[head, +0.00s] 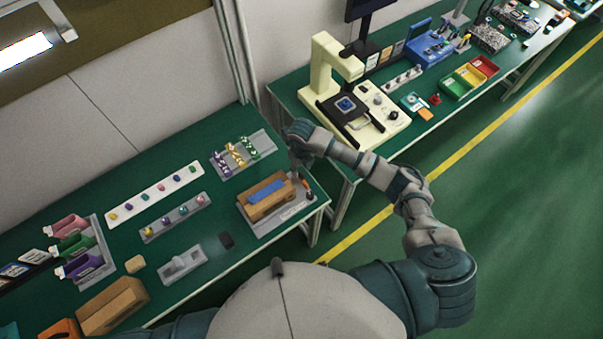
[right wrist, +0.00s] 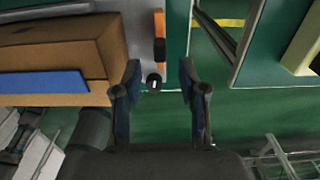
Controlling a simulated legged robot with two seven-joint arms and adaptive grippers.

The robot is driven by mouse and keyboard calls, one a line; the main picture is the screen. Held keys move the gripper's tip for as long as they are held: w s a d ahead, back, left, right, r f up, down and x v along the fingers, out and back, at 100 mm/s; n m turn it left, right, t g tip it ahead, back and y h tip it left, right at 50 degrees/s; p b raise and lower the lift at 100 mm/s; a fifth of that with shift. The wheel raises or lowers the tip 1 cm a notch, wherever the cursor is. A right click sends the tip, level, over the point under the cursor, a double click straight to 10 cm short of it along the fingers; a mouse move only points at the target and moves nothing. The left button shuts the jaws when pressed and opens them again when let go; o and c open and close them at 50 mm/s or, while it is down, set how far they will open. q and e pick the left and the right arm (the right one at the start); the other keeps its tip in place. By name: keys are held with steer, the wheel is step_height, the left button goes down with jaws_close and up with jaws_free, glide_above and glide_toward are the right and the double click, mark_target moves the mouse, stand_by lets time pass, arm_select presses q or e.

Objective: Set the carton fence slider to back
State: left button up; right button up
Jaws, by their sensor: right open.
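A brown carton with a blue strip (head: 267,193) lies on a grey fixture plate (head: 290,211) near the right end of the green bench. At the plate's right side is the fence slider (head: 309,196), a small dark knob beside an orange strip. In the right wrist view the dark knob (right wrist: 153,83) and the orange strip (right wrist: 159,35) show between the fingertips, with the carton (right wrist: 60,47) to the left. My right gripper (head: 297,163) is open and empty, above the plate's back right corner. I cannot tell whether it touches the slider. My left gripper is out of view.
A rack with purple, yellow and green pieces (head: 222,171) stands behind the carton. A gap separates this bench from the one with the cream machine (head: 322,72).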

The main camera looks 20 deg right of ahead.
mark_target(301, 174)
step_height(301, 174, down, 5)
steer(key=shift+f, duration=0.2)
jaws_close()
